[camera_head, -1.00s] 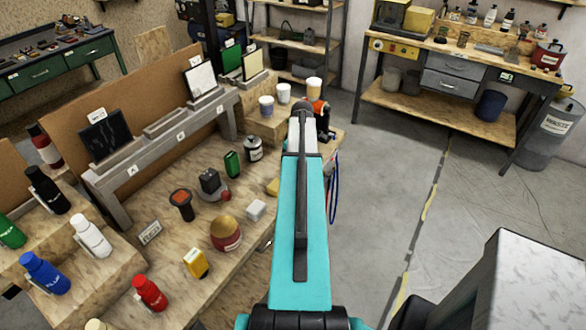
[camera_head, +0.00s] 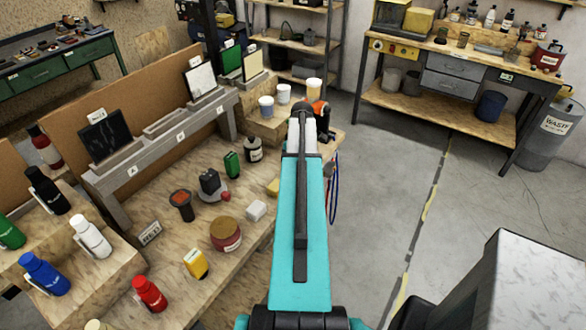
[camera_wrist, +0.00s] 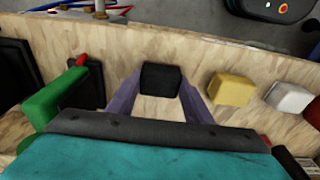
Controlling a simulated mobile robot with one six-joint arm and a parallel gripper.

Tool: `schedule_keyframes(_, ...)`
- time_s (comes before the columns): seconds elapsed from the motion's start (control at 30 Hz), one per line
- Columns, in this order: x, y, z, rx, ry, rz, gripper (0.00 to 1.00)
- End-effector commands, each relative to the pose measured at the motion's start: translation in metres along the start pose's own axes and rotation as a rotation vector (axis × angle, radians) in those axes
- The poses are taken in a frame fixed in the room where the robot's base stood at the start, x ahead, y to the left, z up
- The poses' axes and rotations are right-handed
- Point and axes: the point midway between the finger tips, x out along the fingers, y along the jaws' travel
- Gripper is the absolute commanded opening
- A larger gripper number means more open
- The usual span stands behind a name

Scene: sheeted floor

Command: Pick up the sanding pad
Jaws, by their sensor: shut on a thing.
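The sanding pad appears to be the small black block (camera_wrist: 160,79) in the wrist view. It sits between the two purple-grey fingers of my gripper (camera_wrist: 160,88), which are shut on its sides. Bare wood shows just below the block; I cannot tell whether it still touches the bench. In the head view my teal arm hides the gripper and the block.
A yellow block (camera_wrist: 230,90) and a white block (camera_wrist: 288,98) lie right of the gripper in the wrist view. A green object (camera_wrist: 58,98) is close on the left. The wooden bench (camera_head: 165,262) holds several jars and bottles.

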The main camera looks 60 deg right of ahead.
Motion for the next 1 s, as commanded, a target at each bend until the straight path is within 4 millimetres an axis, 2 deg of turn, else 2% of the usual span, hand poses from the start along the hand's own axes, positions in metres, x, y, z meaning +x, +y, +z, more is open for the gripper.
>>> schedule_keyframes(0.37,-0.01,0.0,-0.001,0.0,0.001,0.001,0.2)
schedule_keyframes(0.67,-0.033,0.001,-0.004,0.0,0.001,0.002,0.2)
schedule_keyframes(1.0,-0.04,-0.025,0.025,0.002,0.0,0.001,0.2)
